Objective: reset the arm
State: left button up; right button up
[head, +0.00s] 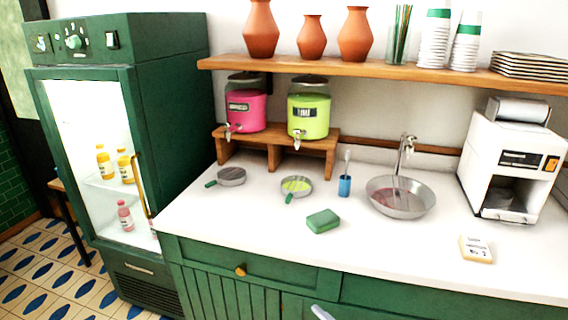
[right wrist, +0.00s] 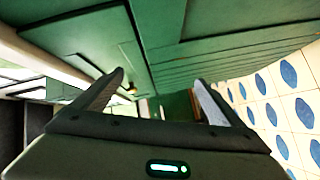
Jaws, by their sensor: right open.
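My right gripper (right wrist: 158,82) shows in the right wrist view with its two dark fingers spread apart. It is open and nothing is between the fingers. Beyond it are the green cabinet fronts (right wrist: 160,35) and, at the right, the patterned floor (right wrist: 285,95). In the head view a small pale piece, which may be part of my arm, shows at the bottom edge in front of the cabinet. Neither gripper can be made out in the head view, and my left gripper is not in view.
The white counter (head: 240,215) carries a green sponge (head: 323,221), two round strainers, a blue cup (head: 344,186), a metal basin (head: 400,197) and a white machine (head: 508,160). Two drink dispensers stand on a wooden riser (head: 275,137). A green fridge (head: 172,120) stands at the left.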

jog(key=s+d+f+m+g+h, duration=0.2)
jog(key=s+d+f+m, duration=0.2)
jog(key=s+f, duration=0.45)
jog(key=s+d+f+m+g+h, duration=0.2)
jog(key=s+d+f+m+h, duration=0.15)
jog(key=s+f, duration=0.5)
jog(key=s+d+f+m+g+h, duration=0.15)
jog(key=s+d+f+m, duration=0.25)
jog(key=s+f, duration=0.5)
jog(key=s+d+f+m+g+h, duration=0.1)
jog(key=s+f, duration=0.3)
jog(key=s, duration=0.7)
jog(key=s+d+f+m+g, duration=0.2)
jog(key=s+f+m+g, duration=0.2)
jog(key=s, duration=0.6)
jog(key=s+d+f+m+g+h, duration=0.1)
jog(key=s+f, duration=0.4)
jog(key=s, duration=0.6)
jog(key=shift+s+d+f+m+g+h, duration=0.3)
jog(key=shift+f+m+g, duration=0.05)
jog(key=shift+m+g, duration=0.3)
